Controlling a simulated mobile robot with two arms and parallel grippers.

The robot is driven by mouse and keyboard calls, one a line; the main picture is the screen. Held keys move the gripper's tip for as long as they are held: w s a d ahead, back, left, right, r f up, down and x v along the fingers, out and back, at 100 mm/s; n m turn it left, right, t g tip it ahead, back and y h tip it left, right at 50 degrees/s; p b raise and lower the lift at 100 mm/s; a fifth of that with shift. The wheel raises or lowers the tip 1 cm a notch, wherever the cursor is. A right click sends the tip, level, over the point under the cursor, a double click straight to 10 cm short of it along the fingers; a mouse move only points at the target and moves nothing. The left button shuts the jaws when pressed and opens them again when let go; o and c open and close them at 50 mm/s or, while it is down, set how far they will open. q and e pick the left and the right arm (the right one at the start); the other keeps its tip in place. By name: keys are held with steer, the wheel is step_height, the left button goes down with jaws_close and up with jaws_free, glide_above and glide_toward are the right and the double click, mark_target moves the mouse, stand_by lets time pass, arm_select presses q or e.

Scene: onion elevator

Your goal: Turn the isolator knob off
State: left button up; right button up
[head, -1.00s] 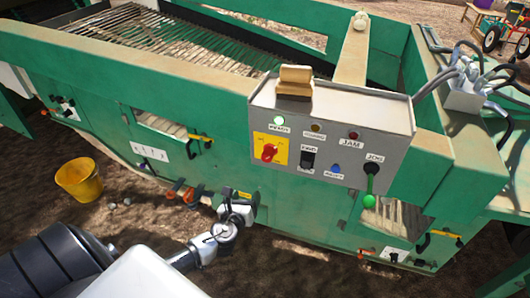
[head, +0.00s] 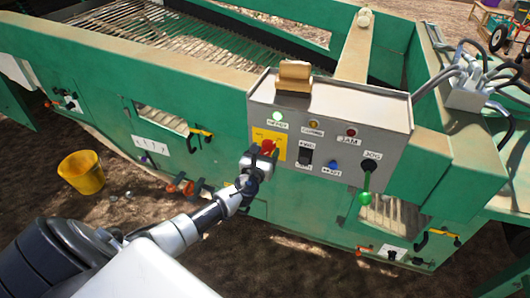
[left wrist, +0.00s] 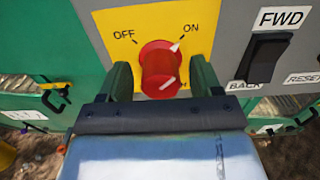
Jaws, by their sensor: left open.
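The isolator knob (left wrist: 160,68) is red and sits on a yellow plate (left wrist: 120,22) marked OFF at the left and ON at the right. Its white pointer mark is toward ON. In the head view the knob (head: 267,146) is on the grey control box (head: 380,125), partly hidden by my gripper. My left gripper (head: 262,158) is open in front of the knob. In the left wrist view its fingers (left wrist: 160,82) stand one on each side of the knob's lower part; I cannot tell whether they touch it. My right gripper is not in view.
A FWD/BACK rocker switch (left wrist: 262,60) is right of the knob. A blue button (head: 333,167) and a green-tipped JOG lever (head: 367,180) are further right. The green READY lamp (head: 278,116) is lit. A yellow bucket (head: 81,173) stands on the ground at left.

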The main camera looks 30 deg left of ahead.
arm_select(q)
steer(key=c, duration=0.9)
steer(key=n+b, duration=0.2)
steer(key=n, duration=0.2)
steer(key=shift+f+b, duration=0.2)
steer(key=shift+b, duration=0.2)
steer(key=n+b, duration=0.2)
steer(key=n, duration=0.2)
steer(key=shift+n, duration=0.4)
steer(key=n+b, duration=0.1)
steer(key=n, duration=0.3)
steer(key=shift+r, duration=0.1)
steer(key=shift+n+b, duration=0.3)
steer(key=shift+n, duration=2.2)
